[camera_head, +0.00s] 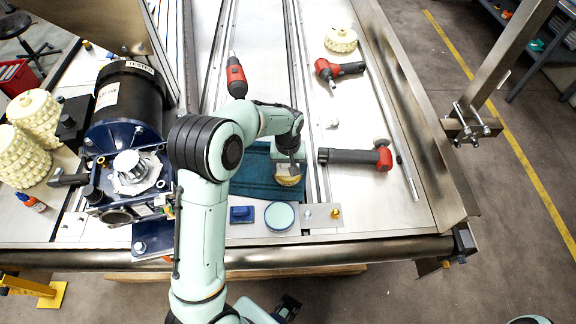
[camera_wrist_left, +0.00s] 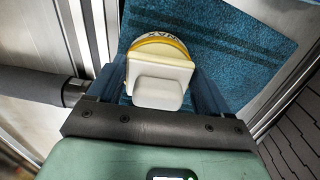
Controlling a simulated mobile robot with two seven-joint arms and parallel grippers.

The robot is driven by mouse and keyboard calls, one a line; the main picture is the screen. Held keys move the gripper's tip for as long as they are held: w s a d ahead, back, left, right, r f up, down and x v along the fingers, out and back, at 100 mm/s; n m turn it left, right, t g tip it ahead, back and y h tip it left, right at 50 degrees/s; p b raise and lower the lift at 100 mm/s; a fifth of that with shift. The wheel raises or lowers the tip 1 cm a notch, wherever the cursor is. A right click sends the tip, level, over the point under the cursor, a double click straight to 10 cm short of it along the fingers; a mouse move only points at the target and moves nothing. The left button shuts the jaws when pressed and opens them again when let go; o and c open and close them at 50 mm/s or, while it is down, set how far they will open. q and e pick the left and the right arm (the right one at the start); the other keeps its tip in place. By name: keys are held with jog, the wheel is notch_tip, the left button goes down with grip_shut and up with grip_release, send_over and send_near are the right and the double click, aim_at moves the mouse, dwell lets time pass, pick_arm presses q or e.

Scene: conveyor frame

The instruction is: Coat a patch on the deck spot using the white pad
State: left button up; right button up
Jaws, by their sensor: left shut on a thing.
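My left gripper (camera_head: 289,167) is over the blue mat (camera_head: 258,165) on the deck. In the left wrist view, its two fingers (camera_wrist_left: 160,92) are shut on the grey-white grip of the white pad (camera_wrist_left: 162,80). A round thing with a yellow rim and lettering (camera_wrist_left: 160,43) shows at the pad's far edge, mostly hidden by the pad. It also shows below the gripper in the head view (camera_head: 288,180). I cannot tell whether the pad touches it. No separate deck spot can be made out.
A blue block (camera_head: 242,214) and a round pale-teal tin (camera_head: 280,216) lie near the front edge. Red-and-black tools (camera_head: 352,156) lie to the right, and another (camera_head: 236,75) lies behind. A motor and gearbox (camera_head: 130,170) stand on the left.

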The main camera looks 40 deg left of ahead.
pick_arm(q)
jog(key=shift+w+r+p, duration=0.1)
jog(key=shift+r+p, duration=1.65)
jog(key=shift+r, duration=1.65)
pick_arm(e)
jog(key=r, duration=0.1)
jog(key=w+r, duration=0.1)
jog(key=r, duration=0.1)
jog(key=w+r, duration=0.1)
jog(key=shift+w+r, duration=0.2)
jog(key=shift+w, duration=0.05)
pick_arm(q)
jog(key=shift+f, duration=0.1)
